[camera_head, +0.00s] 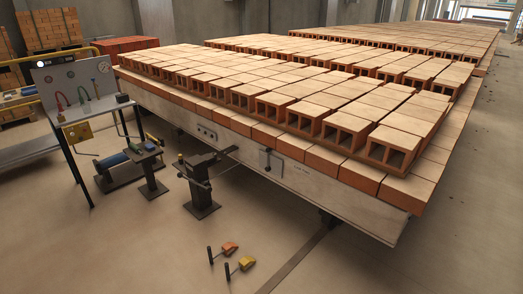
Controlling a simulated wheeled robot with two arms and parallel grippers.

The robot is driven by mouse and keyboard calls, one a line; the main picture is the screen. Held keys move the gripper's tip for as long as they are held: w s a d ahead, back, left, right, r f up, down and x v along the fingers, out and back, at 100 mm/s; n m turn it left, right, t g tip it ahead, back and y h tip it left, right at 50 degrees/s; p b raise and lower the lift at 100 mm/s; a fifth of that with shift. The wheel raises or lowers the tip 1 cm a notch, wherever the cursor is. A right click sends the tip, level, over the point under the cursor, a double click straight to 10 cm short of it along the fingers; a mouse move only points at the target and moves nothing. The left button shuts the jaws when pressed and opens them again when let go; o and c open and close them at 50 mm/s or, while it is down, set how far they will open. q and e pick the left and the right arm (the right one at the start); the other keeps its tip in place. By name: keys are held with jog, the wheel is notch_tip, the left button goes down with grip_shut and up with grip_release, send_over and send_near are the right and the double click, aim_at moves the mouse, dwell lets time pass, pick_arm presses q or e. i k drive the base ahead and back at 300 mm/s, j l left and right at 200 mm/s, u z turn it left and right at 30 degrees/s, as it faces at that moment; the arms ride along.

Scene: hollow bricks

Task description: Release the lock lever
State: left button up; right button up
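I cannot tell for sure which part is the lock lever. A dark post stand (201,188) on a square base stands beside the brick car, with a black arm (222,155) at its top reaching toward the car's side. A small plate with a dark handle (268,160) is on the car's pale side beam (310,180). Neither of my grippers is in view.
Hollow bricks (340,125) cover the long car. A smaller stand (148,170) and a blue cylinder (110,160) are by the panel. An orange wedge (230,248) and a yellow wedge (247,263), with dark handles, lie on the floor. The front-left floor is otherwise clear.

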aim_at(268, 168)
jog(key=i+l, duration=0.1)
jog(key=i, duration=0.4)
jog(key=i+l+u, duration=0.1)
jog(key=i, duration=0.35)
jog(key=i+l, duration=0.2)
jog(key=i, duration=0.3)
jog(key=i+l, duration=0.15)
jog(key=i, duration=0.35)
jog(key=i+l+u, duration=0.1)
jog(key=i, duration=0.35)
jog(key=i+l, duration=0.2)
jog(key=i, duration=0.3)
jog(key=k+l+u, duration=0.1)
jog(key=u, duration=1.25)
